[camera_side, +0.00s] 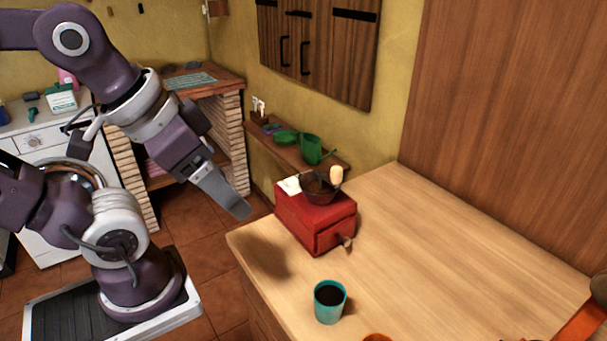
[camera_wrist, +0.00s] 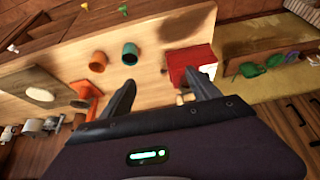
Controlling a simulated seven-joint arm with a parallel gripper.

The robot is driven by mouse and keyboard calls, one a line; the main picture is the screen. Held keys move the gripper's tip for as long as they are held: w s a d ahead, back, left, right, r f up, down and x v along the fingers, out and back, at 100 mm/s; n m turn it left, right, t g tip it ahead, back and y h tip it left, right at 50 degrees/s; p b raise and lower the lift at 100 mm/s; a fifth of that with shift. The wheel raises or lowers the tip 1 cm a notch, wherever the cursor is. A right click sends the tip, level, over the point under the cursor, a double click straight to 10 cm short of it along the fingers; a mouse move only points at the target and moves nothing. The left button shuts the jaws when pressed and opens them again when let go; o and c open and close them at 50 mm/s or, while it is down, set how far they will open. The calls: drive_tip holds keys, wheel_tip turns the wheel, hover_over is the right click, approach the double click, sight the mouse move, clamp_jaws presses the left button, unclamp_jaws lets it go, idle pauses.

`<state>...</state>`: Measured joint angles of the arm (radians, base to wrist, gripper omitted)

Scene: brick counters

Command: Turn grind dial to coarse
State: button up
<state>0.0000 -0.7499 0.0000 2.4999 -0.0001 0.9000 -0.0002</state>
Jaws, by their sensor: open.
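The red box-shaped grinder (camera_side: 303,222) stands on the wooden counter near its left edge in the side view. It has a dark bowl on top, a crank with a pale wooden knob (camera_side: 336,174) and a drawer with a small knob in front. A small white piece (camera_side: 289,186) lies at its top left; I cannot tell whether it is the grind dial. My gripper (camera_side: 238,208) is left of the grinder, apart from it. In the wrist view my gripper (camera_wrist: 163,80) is open and empty, with the red grinder (camera_wrist: 180,65) partly behind the right finger.
A teal cup with dark contents (camera_side: 330,304) stands on the counter in front of the grinder. In the wrist view an orange cup (camera_wrist: 98,61) stands beside it. A wall shelf behind the grinder holds a green jug (camera_side: 311,149). The counter right of the grinder is clear.

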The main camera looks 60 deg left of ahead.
drive_tip(key=w+a+n, duration=0.1)
drive_tip(key=w+n, duration=0.1)
drive_tip(key=w+r+n+g, duration=0.1)
drive_tip(key=w+n, duration=0.1)
drive_tip(key=w, duration=0.1)
drive_tip(key=w+a+n+g+h, duration=0.1)
drive_tip(key=w+n, duration=0.2)
drive_tip(key=shift+w+a+r, duration=0.25)
drive_tip(key=shift+a, duration=0.05)
drive_tip(key=c, duration=0.5)
drive_tip(key=n+g+h, duration=0.2)
drive_tip(key=n+h, duration=0.1)
drive_tip(key=n, duration=1.1)
approach(302, 174)
drive_tip(key=d+f, duration=0.1)
drive_tip(key=x, duration=0.6)
drive_tip(key=shift+w+f, duration=0.2)
drive_tip(key=shift+f, duration=0.1)
drive_tip(key=shift+d+f, duration=0.2)
drive_tip(key=shift+f, duration=0.2)
clamp_jaws()
